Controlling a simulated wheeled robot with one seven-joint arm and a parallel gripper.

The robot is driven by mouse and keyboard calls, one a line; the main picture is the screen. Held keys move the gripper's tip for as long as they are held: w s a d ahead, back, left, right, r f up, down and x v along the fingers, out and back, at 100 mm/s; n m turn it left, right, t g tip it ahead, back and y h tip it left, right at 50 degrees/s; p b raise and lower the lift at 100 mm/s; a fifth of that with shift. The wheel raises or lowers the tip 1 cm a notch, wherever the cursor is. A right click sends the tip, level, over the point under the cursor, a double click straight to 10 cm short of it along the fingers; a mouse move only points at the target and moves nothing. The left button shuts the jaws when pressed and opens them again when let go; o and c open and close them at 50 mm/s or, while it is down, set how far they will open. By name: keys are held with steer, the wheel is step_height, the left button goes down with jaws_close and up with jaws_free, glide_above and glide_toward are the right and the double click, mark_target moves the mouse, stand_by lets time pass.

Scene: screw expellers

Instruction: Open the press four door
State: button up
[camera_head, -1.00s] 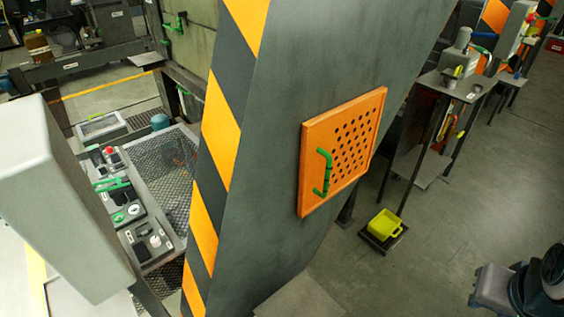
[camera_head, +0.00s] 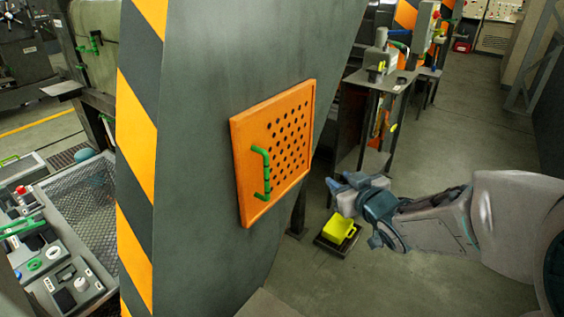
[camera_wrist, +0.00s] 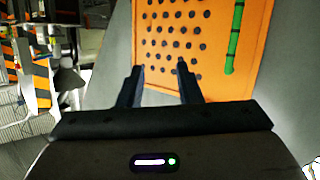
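The orange door (camera_head: 275,145), with rows of dark holes, is shut flat against the dark grey press side (camera_head: 205,110). Its green handle (camera_head: 264,173) is upright near the door's left edge in the head view. In the wrist view the orange door (camera_wrist: 205,75) fills the upper middle, with the green handle (camera_wrist: 234,38) at its right side. My gripper (camera_wrist: 160,80) is open and empty, its two dark fingers spread in front of the door's edge, apart from the handle. In the head view my gripper (camera_head: 345,190) is right of the door, at about handle height.
A yellow bin (camera_head: 338,229) stands on a dark base on the floor below my gripper. A metal stand (camera_head: 370,115) is behind it. A control panel (camera_head: 55,265) and mesh guard (camera_head: 85,215) lie left of the striped post edge. Floor at right is clear.

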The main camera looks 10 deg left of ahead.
mark_target(268, 168)
steer(key=s+a+f+n+g+y+b, duration=0.2)
steer(key=s+a+f+n+g+y, duration=0.1)
steer(key=a+y, duration=0.5)
steer(key=shift+h, duration=0.4)
steer(key=x, duration=0.4)
steer(key=p+x, duration=0.1)
steer(key=x, duration=0.4)
steer(key=p+x, duration=0.1)
steer(key=x, duration=0.3)
steer(key=shift+w+a+r, duration=0.3)
steer(key=shift+w+r, duration=0.05)
steer(key=shift+r, duration=0.05)
steer(key=shift+d, duration=0.1)
jaws_close()
